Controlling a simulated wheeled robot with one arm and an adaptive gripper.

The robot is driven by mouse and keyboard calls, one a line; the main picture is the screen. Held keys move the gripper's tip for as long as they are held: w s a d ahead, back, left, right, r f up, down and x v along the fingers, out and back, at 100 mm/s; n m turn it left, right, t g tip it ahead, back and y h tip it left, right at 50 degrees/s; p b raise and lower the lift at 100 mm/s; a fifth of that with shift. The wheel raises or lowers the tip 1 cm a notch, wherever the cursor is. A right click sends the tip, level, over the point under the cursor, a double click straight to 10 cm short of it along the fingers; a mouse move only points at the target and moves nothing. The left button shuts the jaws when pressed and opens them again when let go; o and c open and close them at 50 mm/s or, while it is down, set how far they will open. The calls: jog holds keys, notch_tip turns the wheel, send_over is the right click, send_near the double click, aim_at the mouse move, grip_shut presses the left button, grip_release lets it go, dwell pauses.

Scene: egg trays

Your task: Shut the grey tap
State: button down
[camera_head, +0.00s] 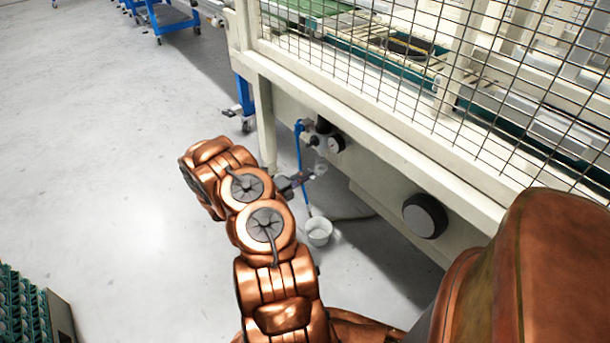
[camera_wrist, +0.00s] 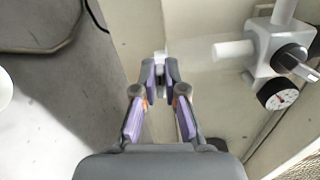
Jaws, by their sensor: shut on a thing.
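My gripper (camera_wrist: 160,68) is shut on a small grey piece, which I take to be part of the grey tap (camera_wrist: 160,58). Only a little of it shows between the fingertips; the fingers hide most of it, and I cannot tell its turn. In the head view my gripper (camera_head: 303,179) is beside the machine's side panel, close to the pipe fittings.
A fitting with a dark knob (camera_wrist: 291,57) and a gauge (camera_wrist: 278,95) is right of my gripper. The gauge (camera_head: 336,144) and a blue hose (camera_head: 299,150) show above a white bucket (camera_head: 319,231). Floor at left is clear; egg trays (camera_head: 22,310) stand lower left.

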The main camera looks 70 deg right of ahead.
jog(key=shift+d+r+n, duration=0.15)
jog(key=shift+d+n, duration=0.05)
jog(key=shift+n, duration=0.4)
jog(key=c, duration=1.2)
grip_release()
jog(key=shift+c, duration=0.2)
jog(key=shift+a, duration=0.15)
jog(key=v, duration=1.1)
jog(key=shift+w+a, duration=0.25)
jog(key=shift+a, duration=0.1)
